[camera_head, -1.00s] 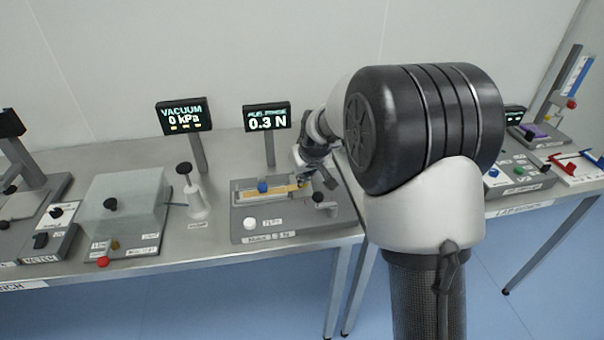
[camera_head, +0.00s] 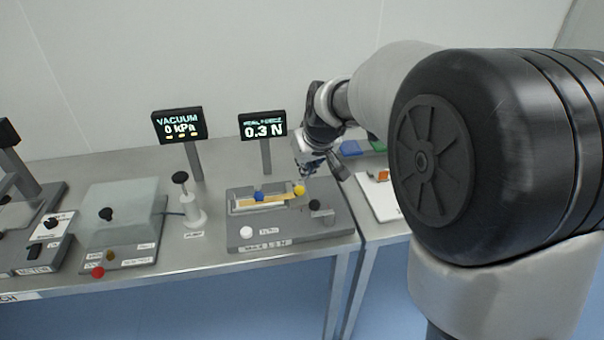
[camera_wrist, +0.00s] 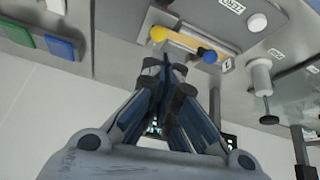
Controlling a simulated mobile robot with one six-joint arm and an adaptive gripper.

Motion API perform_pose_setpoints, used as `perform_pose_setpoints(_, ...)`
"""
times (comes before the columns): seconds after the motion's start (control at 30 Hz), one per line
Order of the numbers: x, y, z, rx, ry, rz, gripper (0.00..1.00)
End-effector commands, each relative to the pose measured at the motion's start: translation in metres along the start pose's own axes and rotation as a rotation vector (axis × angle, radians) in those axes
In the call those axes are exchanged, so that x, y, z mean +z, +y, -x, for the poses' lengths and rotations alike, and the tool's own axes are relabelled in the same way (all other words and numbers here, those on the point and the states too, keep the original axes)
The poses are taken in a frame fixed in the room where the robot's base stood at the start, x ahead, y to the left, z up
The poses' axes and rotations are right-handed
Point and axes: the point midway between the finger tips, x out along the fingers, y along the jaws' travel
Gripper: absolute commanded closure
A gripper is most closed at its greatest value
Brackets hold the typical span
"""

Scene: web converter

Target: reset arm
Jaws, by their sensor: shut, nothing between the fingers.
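My gripper (camera_head: 306,172) is above the right end of the peel fixture (camera_head: 240,228), near its yellow knob (camera_head: 299,190). In the wrist view its fingers (camera_wrist: 152,68) are together with nothing between them, just below the yellow knob (camera_wrist: 158,34) in the picture. A yellow strip (camera_head: 270,199) lies in the fixture's slot with a blue knob (camera_head: 259,196) on it. The display behind reads 0.3 N (camera_head: 263,127). My arm covers the right side of the head view.
A vacuum display (camera_head: 179,125) reads 0 kPa, beside a white hand pump (camera_head: 189,205). A translucent box (camera_head: 122,212) stands farther left. Blue (camera_head: 350,148) and green (camera_head: 377,146) blocks are behind my arm, beyond a white board (camera_head: 385,200).

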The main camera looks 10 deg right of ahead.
Motion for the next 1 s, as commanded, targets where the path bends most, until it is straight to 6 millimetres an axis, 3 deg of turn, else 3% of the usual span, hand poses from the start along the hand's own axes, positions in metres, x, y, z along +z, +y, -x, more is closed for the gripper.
perform_pose_setpoints(0.67,0.004,-0.001,0.018,0.001,-0.001,-0.003,1.0)
perform_pose_setpoints(0.83,0.037,-0.011,0.068,0.003,-0.013,-0.028,1.0)
perform_pose_setpoints(1.0,0.105,-0.026,0.129,0.012,-0.044,-0.075,1.0)
